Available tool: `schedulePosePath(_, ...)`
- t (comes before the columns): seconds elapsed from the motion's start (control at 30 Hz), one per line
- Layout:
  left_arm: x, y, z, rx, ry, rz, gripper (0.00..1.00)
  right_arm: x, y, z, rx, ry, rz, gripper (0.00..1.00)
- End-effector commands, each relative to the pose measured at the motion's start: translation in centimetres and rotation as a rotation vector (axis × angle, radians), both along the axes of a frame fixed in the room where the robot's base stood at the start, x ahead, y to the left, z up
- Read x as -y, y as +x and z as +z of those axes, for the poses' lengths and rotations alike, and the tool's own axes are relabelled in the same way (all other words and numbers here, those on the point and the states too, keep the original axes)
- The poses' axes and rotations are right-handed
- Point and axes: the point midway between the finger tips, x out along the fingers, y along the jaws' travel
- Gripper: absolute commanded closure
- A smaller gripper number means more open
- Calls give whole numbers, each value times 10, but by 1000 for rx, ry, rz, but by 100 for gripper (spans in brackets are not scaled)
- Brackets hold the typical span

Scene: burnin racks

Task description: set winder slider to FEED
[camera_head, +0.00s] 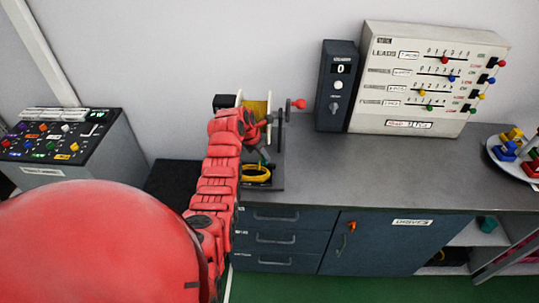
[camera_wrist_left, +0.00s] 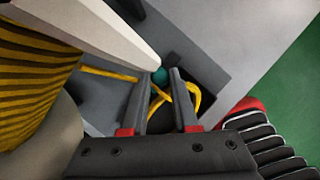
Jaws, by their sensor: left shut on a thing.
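The winder (camera_head: 270,110) stands on the grey bench, with a yellow-wound spool (camera_head: 255,109) and a red crank knob (camera_head: 298,104). The spool also shows large at the left of the left wrist view (camera_wrist_left: 35,60). My left gripper (camera_head: 262,158) reaches to the winder's front, partly hidden by my own arm. In the left wrist view its fingers (camera_wrist_left: 161,78) are closed on a small teal knob (camera_wrist_left: 159,75), which appears to be the slider's. No FEED marking can be read, so the slider's setting cannot be told. My right gripper is not in view.
Yellow cord (camera_wrist_left: 190,100) lies coiled in a dark tray below the fingers. A pale bar (camera_wrist_left: 90,28) of the winder runs close beside them. A dark counter box (camera_head: 337,85) and a cream slider panel (camera_head: 430,80) stand right of the winder. Bench between is clear.

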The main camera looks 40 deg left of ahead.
Motion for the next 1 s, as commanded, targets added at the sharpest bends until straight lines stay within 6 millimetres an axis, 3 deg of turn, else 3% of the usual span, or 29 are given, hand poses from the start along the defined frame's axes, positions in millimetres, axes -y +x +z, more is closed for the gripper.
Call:
schedulePosePath(0.1,-11,-6,0,2,1,3,100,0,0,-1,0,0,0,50)
schedulePosePath(0.33,-11,-6,1,2,1,1,100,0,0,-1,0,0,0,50)
schedulePosePath(0.37,-11,-6,1,2,1,1,67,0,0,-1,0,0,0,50)
schedulePosePath(0.5,-10,-6,1,1,2,1,43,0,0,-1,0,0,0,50)
schedulePosePath(0.83,-11,-7,1,1,1,2,43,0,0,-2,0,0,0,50)
schedulePosePath(1.0,-13,-11,13,5,2,2,43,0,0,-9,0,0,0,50)
